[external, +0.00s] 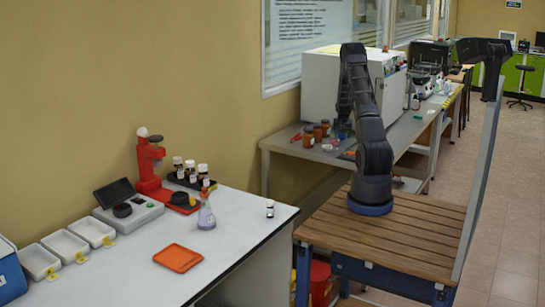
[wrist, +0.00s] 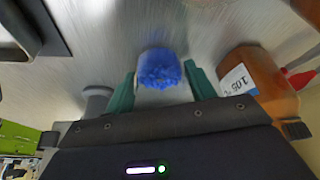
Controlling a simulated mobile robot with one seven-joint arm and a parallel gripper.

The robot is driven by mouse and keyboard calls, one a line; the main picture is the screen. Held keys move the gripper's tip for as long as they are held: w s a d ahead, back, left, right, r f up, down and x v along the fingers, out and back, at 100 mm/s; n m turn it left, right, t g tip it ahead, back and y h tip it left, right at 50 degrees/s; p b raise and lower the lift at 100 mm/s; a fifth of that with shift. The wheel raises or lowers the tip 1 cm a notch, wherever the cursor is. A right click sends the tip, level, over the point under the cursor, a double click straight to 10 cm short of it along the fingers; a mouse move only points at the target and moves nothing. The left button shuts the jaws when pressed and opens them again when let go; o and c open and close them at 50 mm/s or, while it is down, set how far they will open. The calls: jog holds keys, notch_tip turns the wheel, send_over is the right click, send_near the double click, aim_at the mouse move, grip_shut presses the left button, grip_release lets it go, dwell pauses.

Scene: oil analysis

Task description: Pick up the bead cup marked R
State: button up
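A small cup full of blue beads (wrist: 160,65) shows in the wrist view, just ahead of and between the two green fingers of my gripper (wrist: 159,75). The fingers are apart, with a narrow gap visible on each side of the cup. No letter R can be read on the cup from this angle. In the external view my arm reaches over the back bench, and its end is too small and partly hidden to make out the gripper or the cup clearly.
A brown bottle (wrist: 258,85) with a white label stands close to the right finger, beside a red object (wrist: 302,78). A grey round object (wrist: 97,100) is by the left finger. Brown bottles (external: 308,138) and a large white instrument (external: 335,85) stand on the back bench (external: 285,147).

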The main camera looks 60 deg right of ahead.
jog(key=c, duration=0.6)
